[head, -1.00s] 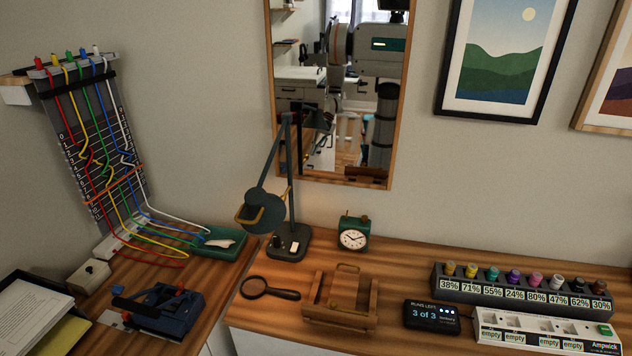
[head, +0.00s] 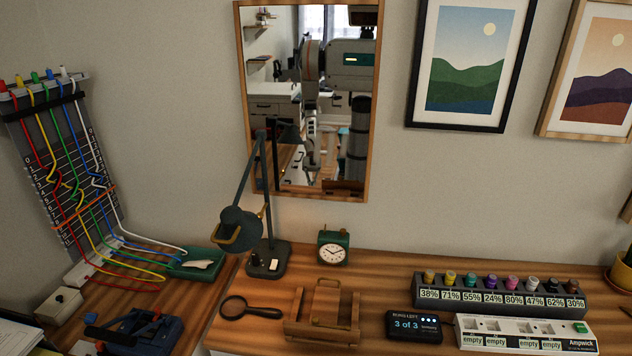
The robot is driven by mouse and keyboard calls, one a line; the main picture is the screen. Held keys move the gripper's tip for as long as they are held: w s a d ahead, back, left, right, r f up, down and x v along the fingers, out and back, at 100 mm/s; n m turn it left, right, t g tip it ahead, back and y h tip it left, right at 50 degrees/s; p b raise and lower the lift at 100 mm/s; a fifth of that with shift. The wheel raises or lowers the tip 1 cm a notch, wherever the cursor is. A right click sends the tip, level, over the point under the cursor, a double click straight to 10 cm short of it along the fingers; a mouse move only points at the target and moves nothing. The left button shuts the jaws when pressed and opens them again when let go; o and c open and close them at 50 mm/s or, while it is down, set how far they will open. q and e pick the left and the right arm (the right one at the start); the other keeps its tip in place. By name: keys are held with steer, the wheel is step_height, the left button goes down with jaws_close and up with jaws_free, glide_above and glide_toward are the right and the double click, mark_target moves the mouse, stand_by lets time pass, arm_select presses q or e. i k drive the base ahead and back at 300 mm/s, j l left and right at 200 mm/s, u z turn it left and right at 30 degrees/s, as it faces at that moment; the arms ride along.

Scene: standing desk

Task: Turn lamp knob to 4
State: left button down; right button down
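A dark green desk lamp (head: 262,190) stands on the desk left of centre, its shade (head: 237,228) tilted down to the left. Its base (head: 270,262) carries a small dark knob (head: 255,259) on the left and a white switch (head: 274,265) on the right. The knob's setting is too small to read. Neither of my grippers shows directly in the head view.
A green clock (head: 333,248) stands right of the lamp base. A magnifying glass (head: 250,308), a wooden stand (head: 322,330) and a small display (head: 414,326) lie in front. A power strip (head: 525,338) and a rack (head: 500,294) are at right. A mirror hangs behind the lamp.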

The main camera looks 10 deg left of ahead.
mark_target(255, 259)
steer(key=l+u, duration=0.1)
steer(key=l, duration=1.5)
